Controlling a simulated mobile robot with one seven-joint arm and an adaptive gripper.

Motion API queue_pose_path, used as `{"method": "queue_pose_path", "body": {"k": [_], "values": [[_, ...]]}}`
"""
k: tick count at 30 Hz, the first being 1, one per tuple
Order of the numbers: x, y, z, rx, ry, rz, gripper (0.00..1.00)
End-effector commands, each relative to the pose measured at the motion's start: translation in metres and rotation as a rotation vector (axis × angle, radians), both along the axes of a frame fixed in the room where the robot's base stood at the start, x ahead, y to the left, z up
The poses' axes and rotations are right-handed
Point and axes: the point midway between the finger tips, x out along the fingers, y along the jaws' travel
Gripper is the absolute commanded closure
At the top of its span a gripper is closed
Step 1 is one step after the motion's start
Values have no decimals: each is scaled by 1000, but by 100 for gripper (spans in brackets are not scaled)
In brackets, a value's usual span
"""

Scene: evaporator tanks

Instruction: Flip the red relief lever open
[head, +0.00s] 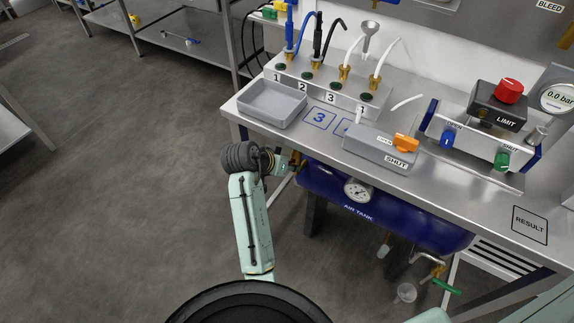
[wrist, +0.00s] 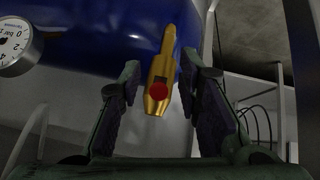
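A brass fitting (wrist: 160,70) projects from the blue air tank (wrist: 95,35) in the wrist view, with a round red part (wrist: 158,91) on it. No longer red lever shows, so I cannot tell the lever's position. My gripper (wrist: 162,75) is open, with one finger on each side of the fitting. Gaps show on both sides, and it holds nothing. In the head view my gripper (head: 284,163) is at the left end of the air tank (head: 412,219), below the bench. A bit of brass (head: 296,161) shows there; the red part is hidden.
The steel bench top (head: 470,205) overhangs the tank, close above my gripper. A grey tray (head: 272,103) and a grey box with an orange handle (head: 380,150) stand on it. A gauge (head: 358,191) is on the tank. The floor (head: 130,190) to the left is clear.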

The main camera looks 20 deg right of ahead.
Motion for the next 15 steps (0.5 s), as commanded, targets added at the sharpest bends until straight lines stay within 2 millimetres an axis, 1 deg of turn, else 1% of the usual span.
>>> {"method": "queue_pose_path", "body": {"k": [5, 8, 15], "values": [[-2, 4, 5, -1, 0, 1, 68], [-6, 12, 17, -2, -2, 2, 68], [-22, 42, 57, -1, -5, 3, 68]]}}
